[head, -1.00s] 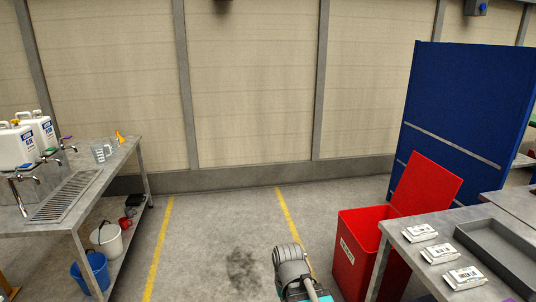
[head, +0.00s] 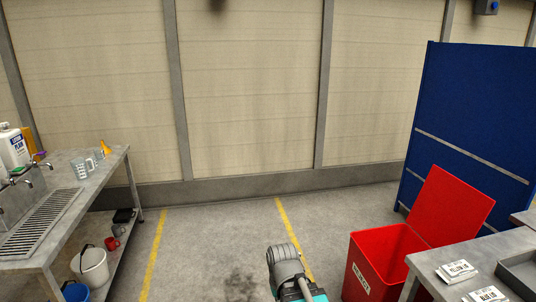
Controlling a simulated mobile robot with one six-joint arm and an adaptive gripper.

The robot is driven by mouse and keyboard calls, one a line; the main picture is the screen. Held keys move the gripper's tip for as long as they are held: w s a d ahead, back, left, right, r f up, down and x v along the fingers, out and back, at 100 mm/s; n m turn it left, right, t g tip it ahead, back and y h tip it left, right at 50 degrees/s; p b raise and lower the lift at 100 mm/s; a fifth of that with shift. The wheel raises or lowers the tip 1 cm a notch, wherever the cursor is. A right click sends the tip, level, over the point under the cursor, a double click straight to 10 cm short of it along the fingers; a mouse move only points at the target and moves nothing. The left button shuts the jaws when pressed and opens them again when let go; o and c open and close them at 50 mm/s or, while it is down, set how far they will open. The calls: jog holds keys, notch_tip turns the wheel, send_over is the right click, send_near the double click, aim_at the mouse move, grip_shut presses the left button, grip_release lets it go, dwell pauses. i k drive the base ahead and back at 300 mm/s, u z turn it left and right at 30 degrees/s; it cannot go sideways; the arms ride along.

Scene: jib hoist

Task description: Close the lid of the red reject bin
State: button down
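The red reject bin (head: 371,267) stands on the floor at the right in the head view, beside the grey table. Its red lid (head: 453,207) is open, tilted up and leaning back at the bin's far right side. The bin's opening shows, and part of its right side is hidden by the table. My arm (head: 287,272) shows at the bottom middle, left of the bin and apart from it. My gripper's fingers are not visible.
A blue panel (head: 470,120) stands behind the lid. A metal sink bench (head: 95,180) is at the left. The middle floor (head: 220,237) is clear.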

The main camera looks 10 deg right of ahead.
aim_at(447, 210)
jog(key=i, duration=1.45)
jog(key=z, duration=1.45)
jog(key=i, duration=1)
jog(key=u, duration=0.05)
